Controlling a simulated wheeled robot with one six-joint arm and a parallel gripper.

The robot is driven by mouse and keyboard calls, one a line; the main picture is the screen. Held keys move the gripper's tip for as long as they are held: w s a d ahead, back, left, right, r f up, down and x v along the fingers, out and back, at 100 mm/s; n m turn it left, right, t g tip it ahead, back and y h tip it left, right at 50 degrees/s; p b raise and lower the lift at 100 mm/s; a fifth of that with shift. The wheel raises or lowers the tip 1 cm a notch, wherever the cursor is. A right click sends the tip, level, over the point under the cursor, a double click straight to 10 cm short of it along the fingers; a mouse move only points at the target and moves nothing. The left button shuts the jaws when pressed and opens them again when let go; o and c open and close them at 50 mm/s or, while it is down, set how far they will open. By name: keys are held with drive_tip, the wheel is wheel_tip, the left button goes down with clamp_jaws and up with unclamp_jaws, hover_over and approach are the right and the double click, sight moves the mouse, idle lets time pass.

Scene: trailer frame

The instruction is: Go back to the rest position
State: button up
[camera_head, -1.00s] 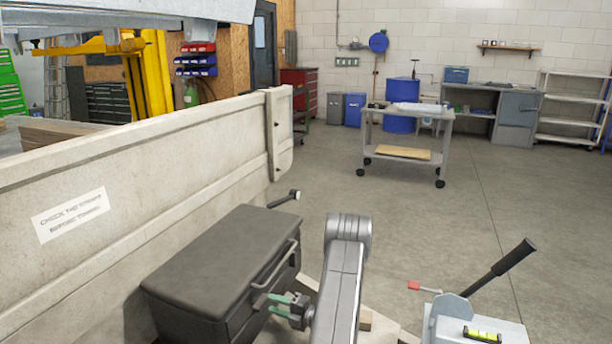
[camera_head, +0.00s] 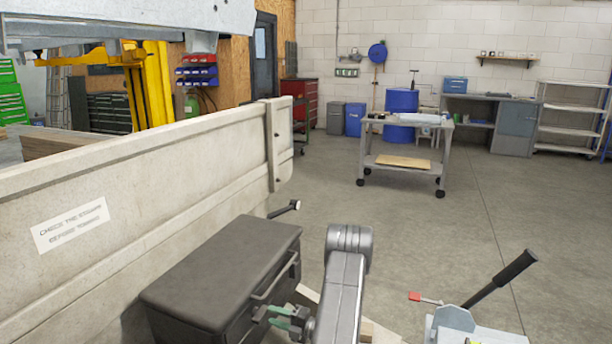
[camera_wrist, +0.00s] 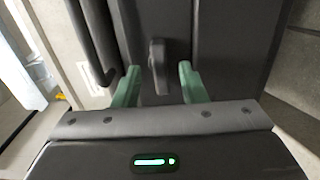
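My gripper (camera_head: 279,316) has green fingers and is in front of the dark box's front face, at the bottom middle of the head view. In the wrist view the two green fingers (camera_wrist: 158,90) stand wide apart, with nothing clearly held between them. A dark latch (camera_wrist: 157,62) on the box shows beyond and between the fingers. The dark grey box (camera_head: 222,262) has its lid down and a bar handle (camera_head: 276,279) on its front. The handle also shows at the left of the wrist view (camera_wrist: 92,45). I cannot tell whether the fingers touch the box.
The trailer's beige side wall (camera_head: 150,172) runs behind the box. A jack-like device with a black lever (camera_head: 503,277) is at the lower right. A grey cart (camera_head: 362,150) stands farther back. The concrete floor between is clear.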

sight(266, 313)
drive_tip(key=v, duration=1.1)
drive_tip(key=x, duration=1.4)
drive_tip(key=shift+w+a+b, duration=0.1)
drive_tip(key=shift+a+b, duration=0.1)
drive_tip(key=shift+b, duration=0.2)
drive_tip(key=shift+d+n+b, duration=0.1)
drive_tip(key=shift+n+b, duration=0.2)
drive_tip(key=shift+n, duration=0.7)
drive_tip(key=n, duration=0.2)
drive_tip(key=n+b, duration=0.1)
drive_tip(key=n, duration=0.1)
drive_tip(key=shift+r, duration=0.3)
drive_tip(key=shift+d+b, duration=0.1)
drive_tip(key=shift+b, duration=0.2)
